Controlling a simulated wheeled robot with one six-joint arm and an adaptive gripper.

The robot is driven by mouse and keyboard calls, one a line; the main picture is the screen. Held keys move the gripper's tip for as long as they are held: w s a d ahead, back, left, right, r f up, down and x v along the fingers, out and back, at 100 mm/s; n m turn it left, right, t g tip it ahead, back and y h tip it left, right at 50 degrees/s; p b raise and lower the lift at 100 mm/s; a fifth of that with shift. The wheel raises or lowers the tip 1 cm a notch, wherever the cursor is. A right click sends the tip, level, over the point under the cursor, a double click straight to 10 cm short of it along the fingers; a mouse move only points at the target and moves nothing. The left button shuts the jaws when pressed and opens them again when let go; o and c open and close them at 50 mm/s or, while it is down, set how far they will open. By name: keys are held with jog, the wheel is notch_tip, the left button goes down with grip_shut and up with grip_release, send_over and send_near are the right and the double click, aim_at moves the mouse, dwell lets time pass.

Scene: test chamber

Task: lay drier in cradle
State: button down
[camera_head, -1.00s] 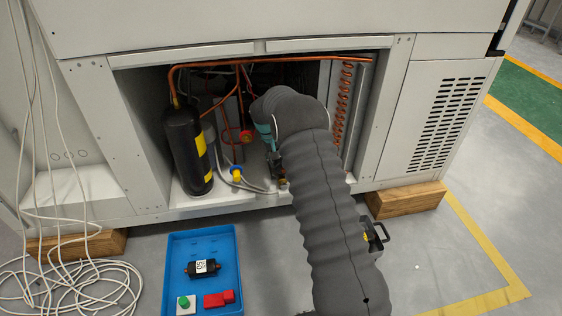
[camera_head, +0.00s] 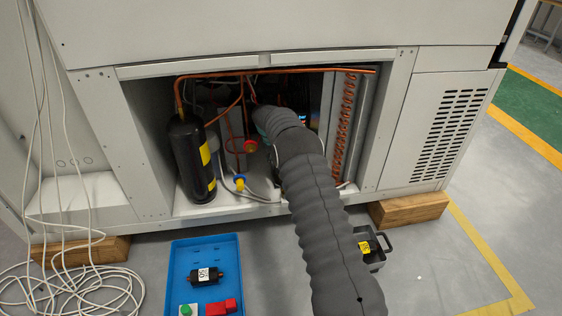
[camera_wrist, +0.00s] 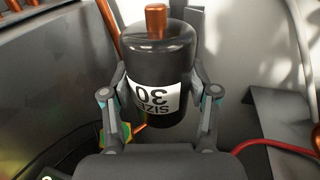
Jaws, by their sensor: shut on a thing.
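In the wrist view a black cylindrical drier (camera_wrist: 157,55) with a copper stub on top and a white "SIZE 30" label stands between the fingers of my gripper (camera_wrist: 157,90). The fingers are shut on its sides. In the head view my arm reaches into the open bay of the grey cabinet, and my gripper and the held drier are hidden behind it. Another black drier (camera_head: 201,276) with a white label lies in the blue tray on the floor. I cannot make out the cradle in either view.
Copper pipes (camera_head: 270,71), a black bottle (camera_head: 188,160) and a copper coil (camera_head: 346,125) crowd the bay. The blue tray (camera_head: 234,250) also holds green and red parts. A grey box (camera_head: 378,256) stands right of my arm. White cables (camera_head: 90,285) lie at left.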

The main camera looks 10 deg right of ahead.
jog(key=shift+f+b, duration=1.3)
jog(key=shift+f, duration=1.3)
jog(key=shift+s+f, duration=0.1)
jog(key=shift+f, duration=0.1)
jog(key=shift+c, duration=1.2)
grip_release()
jog(key=shift+a+f, duration=0.15)
jog(key=shift+r, duration=0.2)
jog(key=shift+r, duration=0.3)
jog(key=v, duration=1.1)
jog(key=shift+a+r, duration=0.1)
jog(key=shift+r, duration=0.05)
